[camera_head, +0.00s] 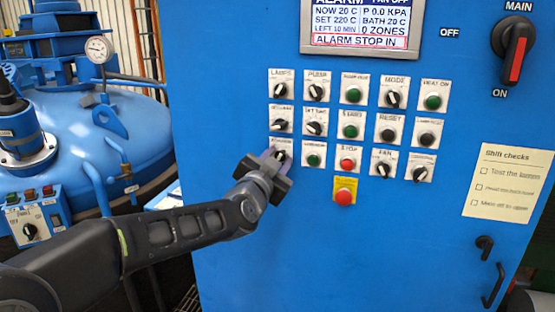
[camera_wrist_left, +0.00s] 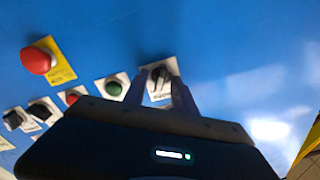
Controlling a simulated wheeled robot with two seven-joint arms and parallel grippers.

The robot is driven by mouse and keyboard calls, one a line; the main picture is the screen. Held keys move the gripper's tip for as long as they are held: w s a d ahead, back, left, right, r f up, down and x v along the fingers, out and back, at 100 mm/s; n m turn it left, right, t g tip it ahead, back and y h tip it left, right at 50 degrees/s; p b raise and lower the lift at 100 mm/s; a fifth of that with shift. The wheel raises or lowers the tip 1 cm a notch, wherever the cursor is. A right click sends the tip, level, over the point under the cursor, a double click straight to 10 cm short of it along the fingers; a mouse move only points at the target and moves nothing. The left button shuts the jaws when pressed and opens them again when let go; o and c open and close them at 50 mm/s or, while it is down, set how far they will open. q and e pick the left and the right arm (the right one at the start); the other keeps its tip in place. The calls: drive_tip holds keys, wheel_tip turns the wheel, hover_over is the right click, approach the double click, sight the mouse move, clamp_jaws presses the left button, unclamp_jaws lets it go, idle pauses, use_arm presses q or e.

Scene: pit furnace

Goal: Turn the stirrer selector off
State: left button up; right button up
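The selector (camera_head: 281,155) in front of my left gripper is a black knob on a small white plate, at the left end of the bottom main row on the blue panel. Its label is too blurred to read. My left gripper (camera_head: 270,160) is at this knob and partly covers its plate. In the left wrist view the black knob (camera_wrist_left: 160,75) lies between the two fingertips of the gripper (camera_wrist_left: 160,84). The fingers are apart, one on each side, with a gap visible beside the knob. My right gripper is not in view.
A green button (camera_head: 313,160) sits just right of the knob, then a red stop button (camera_head: 347,163). A red emergency button (camera_head: 344,196) on yellow is below. An alarm display (camera_head: 360,25) and main switch (camera_head: 515,55) are above. A blue furnace vessel (camera_head: 85,130) stands left.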

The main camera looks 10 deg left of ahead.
use_arm(q)
drive_tip(key=shift+c, duration=0.2)
clamp_jaws()
drive_tip(key=shift+n, duration=0.4)
drive_tip(key=n+b, duration=0.3)
drive_tip(key=n, duration=0.2)
drive_tip(key=shift+a+f, duration=0.1)
drive_tip(key=n+b, duration=0.1)
drive_tip(key=n, duration=0.2)
drive_tip(key=shift+a+n+b, duration=0.1)
drive_tip(key=shift+n+b, duration=0.55)
drive_tip(key=shift+n, duration=1.05)
